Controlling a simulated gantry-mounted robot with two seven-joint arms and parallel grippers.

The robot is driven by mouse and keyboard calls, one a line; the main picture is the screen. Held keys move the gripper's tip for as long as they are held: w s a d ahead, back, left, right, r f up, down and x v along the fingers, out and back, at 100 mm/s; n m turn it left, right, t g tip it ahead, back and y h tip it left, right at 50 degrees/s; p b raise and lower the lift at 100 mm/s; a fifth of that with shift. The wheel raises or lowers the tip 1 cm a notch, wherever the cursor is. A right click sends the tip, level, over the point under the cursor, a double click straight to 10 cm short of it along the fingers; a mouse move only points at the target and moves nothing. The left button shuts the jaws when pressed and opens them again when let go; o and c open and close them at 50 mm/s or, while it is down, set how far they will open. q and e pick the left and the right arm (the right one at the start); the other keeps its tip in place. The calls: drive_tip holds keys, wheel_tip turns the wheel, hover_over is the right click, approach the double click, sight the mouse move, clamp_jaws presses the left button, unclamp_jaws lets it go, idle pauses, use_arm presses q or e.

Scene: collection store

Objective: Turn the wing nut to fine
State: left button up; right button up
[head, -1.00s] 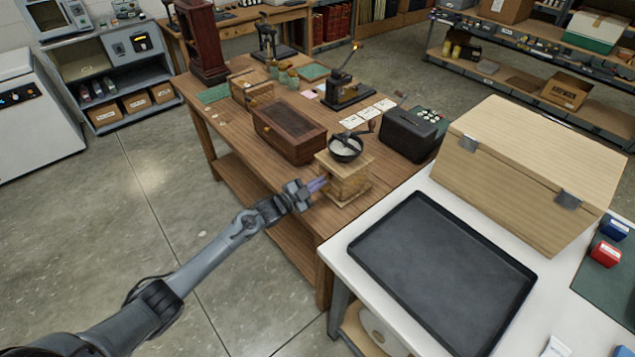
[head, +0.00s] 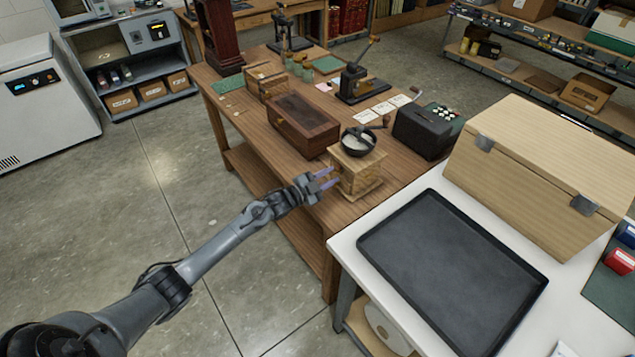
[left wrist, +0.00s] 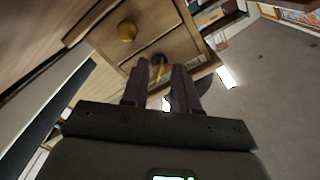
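A wooden coffer-shaped grinder (head: 357,172) with a black bowl and a crank on top stands at the near right corner of the wooden bench. My left gripper (head: 331,178) is at its left side, with two fingers visibly apart. In the left wrist view, the fingers (left wrist: 160,68) point at the grinder's wooden face (left wrist: 158,45), which has a round brass knob (left wrist: 127,31). A small brass-coloured piece (left wrist: 158,71) shows between the fingers; I cannot tell whether it is the wing nut or whether they touch it. Any fine marking is unreadable. My right gripper is not in view.
A dark wooden box (head: 303,125) and a black keyed machine (head: 428,130) stand close to the grinder on the bench (head: 240,128). A white table with a black tray (head: 452,275) and a large wooden chest (head: 540,170) is at the right. Open floor lies at the left.

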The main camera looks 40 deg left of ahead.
use_arm(q)
drive_tip(key=s+a+p, duration=0.1)
drive_tip(key=s+a, duration=0.1)
drive_tip(key=s, duration=0.8)
drive_tip(key=shift+s, duration=0.15)
